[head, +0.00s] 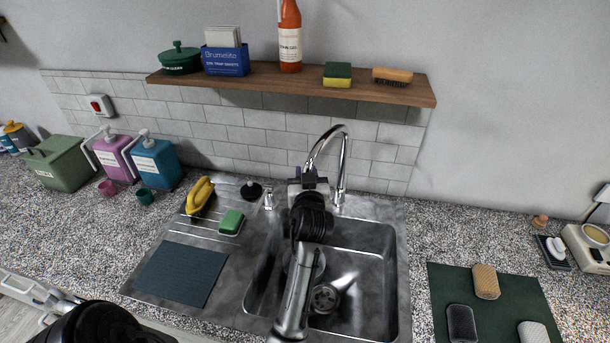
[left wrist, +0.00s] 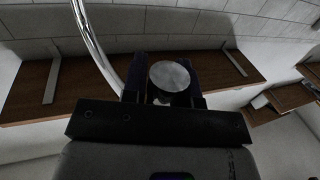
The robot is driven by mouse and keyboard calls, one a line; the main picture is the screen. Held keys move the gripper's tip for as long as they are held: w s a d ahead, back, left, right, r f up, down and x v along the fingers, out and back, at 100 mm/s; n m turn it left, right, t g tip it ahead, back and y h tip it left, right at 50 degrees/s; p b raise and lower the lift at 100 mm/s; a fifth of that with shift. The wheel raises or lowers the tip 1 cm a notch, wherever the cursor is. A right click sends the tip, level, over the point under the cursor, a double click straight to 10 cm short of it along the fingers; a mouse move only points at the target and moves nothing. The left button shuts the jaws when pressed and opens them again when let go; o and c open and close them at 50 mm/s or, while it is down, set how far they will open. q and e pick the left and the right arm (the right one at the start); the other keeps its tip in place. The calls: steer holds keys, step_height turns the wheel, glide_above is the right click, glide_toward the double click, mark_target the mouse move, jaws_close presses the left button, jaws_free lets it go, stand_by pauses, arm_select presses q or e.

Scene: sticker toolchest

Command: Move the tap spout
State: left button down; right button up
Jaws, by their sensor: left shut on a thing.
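The chrome tap spout (head: 343,150) is a tall curved tube that rises behind the steel sink (head: 258,297) and arches over to the left. My left gripper (head: 309,176) is at the spout's outlet end, above the back of the basin. In the left wrist view the spout tube (left wrist: 95,45) runs down the left side. A round pale end face (left wrist: 169,76), seemingly the spout's outlet, lies between the dark fingers of the left gripper (left wrist: 163,82), which are shut on it. The gripper hides the outlet in the head view. My right gripper is not in view.
A wooden shelf (head: 285,81) with a bottle, a box, a pot, a sponge and a brush hangs above the tap. A yellow thing (head: 199,195) and a green sponge (head: 231,221) lie on the drainer. Dispensers stand left; a dark green mat (head: 503,325) lies right.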

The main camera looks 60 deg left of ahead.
arm_select(q)
steer(key=c, duration=1.1)
jaws_free()
steer(key=shift+o, duration=1)
steer(key=shift+r, duration=0.1)
